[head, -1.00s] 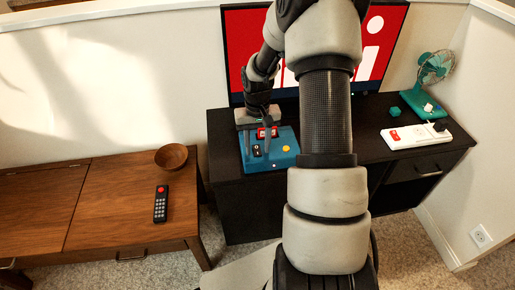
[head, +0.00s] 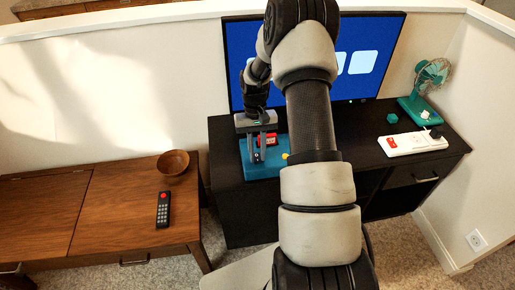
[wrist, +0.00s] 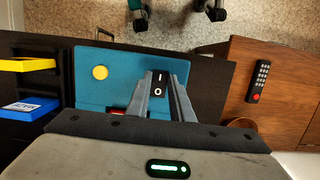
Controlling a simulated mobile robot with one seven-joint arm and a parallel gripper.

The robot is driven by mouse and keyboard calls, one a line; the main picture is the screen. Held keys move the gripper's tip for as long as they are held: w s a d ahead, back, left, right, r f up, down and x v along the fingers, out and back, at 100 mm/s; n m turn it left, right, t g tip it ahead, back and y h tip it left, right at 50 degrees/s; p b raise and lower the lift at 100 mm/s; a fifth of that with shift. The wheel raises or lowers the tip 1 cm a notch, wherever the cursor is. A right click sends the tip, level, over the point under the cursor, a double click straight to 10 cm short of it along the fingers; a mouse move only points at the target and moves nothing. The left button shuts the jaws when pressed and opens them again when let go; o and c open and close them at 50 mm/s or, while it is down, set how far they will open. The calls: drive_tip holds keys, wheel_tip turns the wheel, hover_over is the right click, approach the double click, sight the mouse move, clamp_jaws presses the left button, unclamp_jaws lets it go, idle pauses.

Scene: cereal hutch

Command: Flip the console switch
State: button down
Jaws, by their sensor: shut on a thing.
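The blue console (head: 262,170) sits on the left end of the black cabinet, and it also shows in the wrist view (wrist: 121,85). Its black rocker switch (wrist: 159,85), marked I and O, stands between the fingers of my gripper (wrist: 164,82). The gripper is shut on this switch. In the head view my gripper (head: 258,156) reaches down over the console from behind. A yellow button (wrist: 100,72) and a partly hidden red part (wrist: 118,112) are also on the console. The screen (head: 240,60) behind is blue with pale squares, partly hidden by my arm.
A white power strip (head: 420,142) with a red switch, a small teal block (head: 392,118) and a teal fan (head: 418,108) are on the cabinet's right. A wooden bench (head: 125,215) at left holds a bowl (head: 173,163) and a remote (head: 163,209).

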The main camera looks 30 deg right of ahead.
drive_tip(key=shift+w+g, duration=0.2)
drive_tip(key=shift+g, duration=0.2)
drive_tip(key=c, duration=1.6)
unclamp_jaws()
drive_tip(key=shift+o, duration=0.2)
drive_tip(key=p+v, duration=0.3)
drive_tip(key=v, duration=1.4)
drive_tip(key=shift+d+r, duration=0.2)
drive_tip(key=shift+d, duration=0.1)
drive_tip(key=shift+r, duration=0.1)
